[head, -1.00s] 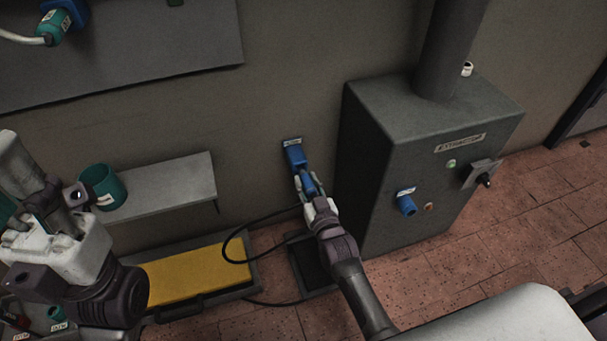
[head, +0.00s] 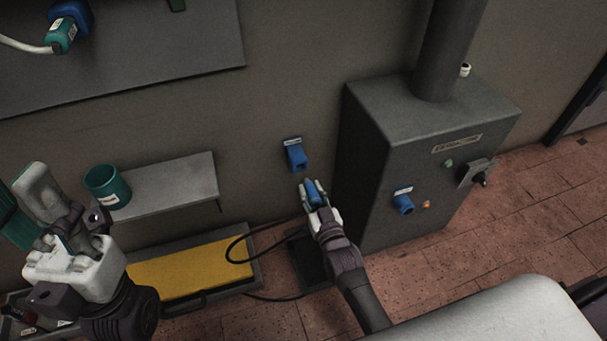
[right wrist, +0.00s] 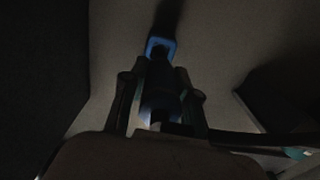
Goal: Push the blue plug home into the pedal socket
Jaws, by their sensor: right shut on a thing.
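The blue plug (head: 313,192) is held in my right gripper (head: 316,196), its front end pointing up toward the wall. The blue pedal socket (head: 296,157) sits on the wall under a small label, with its opening facing out. A visible gap separates plug and socket. In the right wrist view, the socket shows as a blue square rim (right wrist: 161,47) ahead of the fingers; the plug between them is dark and hard to make out. My left gripper (head: 68,222) is raised at the left, away from the socket; its finger opening is unclear.
A grey cabinet (head: 420,150) with another blue socket (head: 403,204) stands close on the right. A shelf (head: 170,188) with a teal cup (head: 106,186) is left. A black cable (head: 240,240) loops above a yellow-topped tray (head: 190,270) and a dark pedal (head: 308,262).

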